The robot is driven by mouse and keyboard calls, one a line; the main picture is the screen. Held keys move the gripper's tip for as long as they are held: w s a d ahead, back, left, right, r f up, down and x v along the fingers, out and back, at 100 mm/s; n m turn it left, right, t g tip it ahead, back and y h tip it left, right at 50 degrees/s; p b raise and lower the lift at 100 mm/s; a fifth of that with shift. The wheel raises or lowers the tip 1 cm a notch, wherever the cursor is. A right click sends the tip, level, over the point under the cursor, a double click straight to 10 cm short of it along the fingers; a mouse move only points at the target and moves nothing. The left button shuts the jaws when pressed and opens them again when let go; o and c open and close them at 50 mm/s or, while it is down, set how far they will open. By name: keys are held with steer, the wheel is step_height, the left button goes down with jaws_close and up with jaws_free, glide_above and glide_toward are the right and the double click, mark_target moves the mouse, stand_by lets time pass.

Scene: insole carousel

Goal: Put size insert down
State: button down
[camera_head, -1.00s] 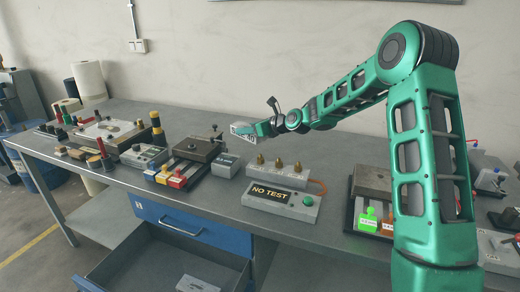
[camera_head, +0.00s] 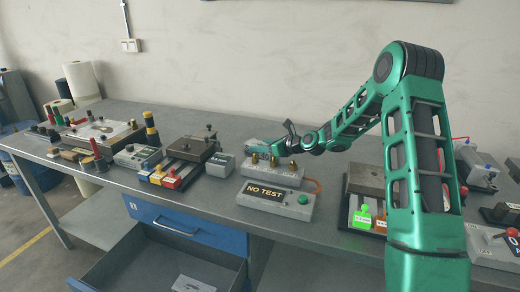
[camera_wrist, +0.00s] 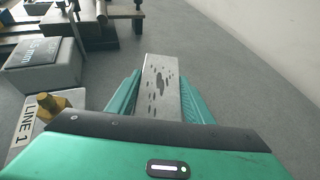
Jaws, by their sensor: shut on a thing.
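My gripper (camera_head: 262,147) is low over the bench, behind the box with brass knobs. In the wrist view my gripper (camera_wrist: 160,103) has its teal fingers on both sides of a flat grey metal plate with dark spots, the size insert (camera_wrist: 161,75), and is shut on it. The insert points away from the wrist, over bare grey bench top. I cannot tell whether its far end touches the bench. In the head view the insert is hardly distinguishable at the gripper's tip.
The knob box (camera_head: 280,177), marked LINE 1 in the wrist view (camera_wrist: 37,112), stands close to the gripper. A grey block (camera_head: 221,165) is left of it, and a NO TEST unit (camera_head: 277,201) in front. A press fixture (camera_head: 193,150) stands further left. A drawer (camera_head: 150,265) is open below.

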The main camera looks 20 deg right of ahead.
steer(key=c, duration=0.9)
jaws_free()
